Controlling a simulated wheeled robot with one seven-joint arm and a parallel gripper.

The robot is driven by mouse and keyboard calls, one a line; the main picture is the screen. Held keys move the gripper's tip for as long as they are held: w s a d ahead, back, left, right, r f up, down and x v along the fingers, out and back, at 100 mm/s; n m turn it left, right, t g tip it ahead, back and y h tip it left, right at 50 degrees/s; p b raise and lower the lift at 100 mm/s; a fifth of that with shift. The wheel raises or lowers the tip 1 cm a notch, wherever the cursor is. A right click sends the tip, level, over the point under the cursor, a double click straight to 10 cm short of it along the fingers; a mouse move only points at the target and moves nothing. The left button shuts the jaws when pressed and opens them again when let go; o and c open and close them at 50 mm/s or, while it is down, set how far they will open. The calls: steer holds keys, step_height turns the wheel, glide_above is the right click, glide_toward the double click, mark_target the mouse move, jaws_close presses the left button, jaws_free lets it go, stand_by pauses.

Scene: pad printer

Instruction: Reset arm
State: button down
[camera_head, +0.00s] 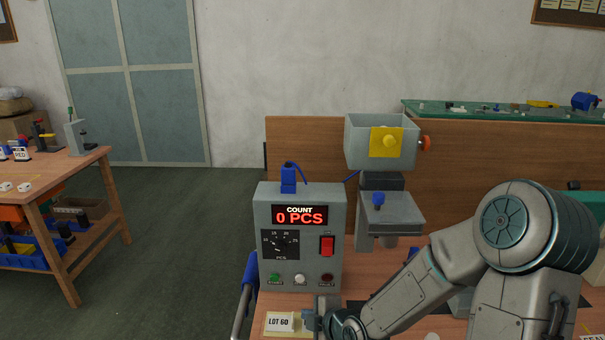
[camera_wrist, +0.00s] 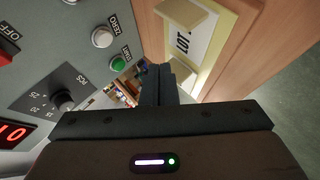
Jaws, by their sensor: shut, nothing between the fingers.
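My arm reaches from the right in the head view, low in front of the grey control box (camera_head: 300,240). My gripper (camera_wrist: 160,72) is shut and empty in the wrist view. Its fingertips are beside the box's front panel, near the green button (camera_wrist: 118,63) and white button (camera_wrist: 102,37). In the head view the gripper is at the bottom edge, mostly cut off or hidden by the wrist. The box's red display reads COUNT 0 PCS. A card reading LOT 60 (camera_head: 280,322) stands just left of the wrist.
The pad printer (camera_head: 385,145), with a yellow plate, stands behind my arm. A red switch (camera_head: 327,245) and a dial (camera_head: 280,243) are on the box. A wooden bench (camera_head: 75,168) with bins is at the left. Floor between is clear. A green-topped table (camera_head: 470,113) is behind.

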steer(key=s+d+r+m+h, duration=0.1)
steer(key=d+r+m+g+h+p, duration=0.1)
steer(key=d, duration=0.1)
steer(key=s+d+r+m+h+p, duration=0.1)
steer(key=d, duration=0.1)
steer(key=shift+s+d+r+m+g, duration=0.15)
steer(key=shift+s+r+m+g, duration=0.1)
steer(key=shift+s+m+g, duration=0.15)
steer(key=s+d+r+m+g+h+p, duration=0.1)
steer(key=s+d+r+m, duration=0.3)
steer(key=s+r+m, duration=0.4)
steer(key=s+d+r+m+g+h+p, duration=0.2)
steer(key=s+d+r+m+g+p, duration=0.1)
steer(key=s+r+m, duration=0.6)
steer(key=shift+s+d+r+p, duration=0.55)
steer(key=shift+r+p, duration=0.2)
steer(key=shift+r, duration=0.7)
